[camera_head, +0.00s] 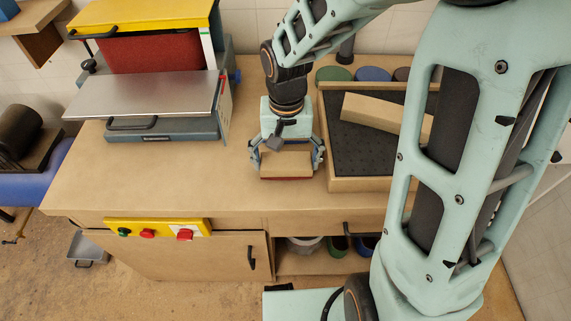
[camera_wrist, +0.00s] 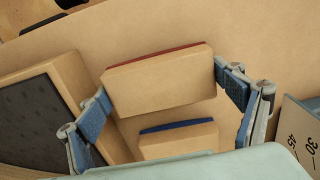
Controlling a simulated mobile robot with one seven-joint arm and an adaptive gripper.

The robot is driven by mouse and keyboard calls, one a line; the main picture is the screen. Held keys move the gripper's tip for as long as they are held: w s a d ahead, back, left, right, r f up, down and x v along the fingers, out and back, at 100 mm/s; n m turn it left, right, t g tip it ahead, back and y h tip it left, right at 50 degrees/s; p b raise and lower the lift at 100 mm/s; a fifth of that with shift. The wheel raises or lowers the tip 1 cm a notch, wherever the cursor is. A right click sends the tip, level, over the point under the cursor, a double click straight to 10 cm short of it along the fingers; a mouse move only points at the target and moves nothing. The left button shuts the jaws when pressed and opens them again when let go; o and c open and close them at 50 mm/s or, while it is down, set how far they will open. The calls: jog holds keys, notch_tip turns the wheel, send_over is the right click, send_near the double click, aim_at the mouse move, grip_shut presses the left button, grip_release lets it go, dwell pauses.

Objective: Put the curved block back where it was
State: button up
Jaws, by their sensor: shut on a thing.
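My gripper (camera_head: 287,163) is low over the bench, its fingers at the two ends of a tan block with a red layer along one long edge (camera_head: 286,165). In the wrist view this block (camera_wrist: 160,82) spans between the fingertips. Its edge looks nearly straight; I cannot tell a curve, nor whether it touches the bench. A smaller tan block with a blue layer (camera_wrist: 178,142) lies beside it in the wrist view, nearer the palm, apart from the fingers. A longer pale wood block (camera_head: 375,112) lies slanted on the black perforated tray, partly hidden by my arm.
The wood-framed tray (camera_head: 335,185) stands just right of my gripper. A sander with a grey metal plate (camera_head: 150,97) and yellow top is at the left. Several round coloured discs (camera_head: 373,74) lie behind the tray. The bench top left of the gripper is clear.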

aim_at(286, 161)
jog(key=shift+f, duration=0.4)
jog(key=shift+f, duration=0.1)
jog(key=o, duration=1.1)
notch_tip(286, 161, up, 12)
jog(key=p, duration=0.2)
jog(key=shift+p, duration=0.35)
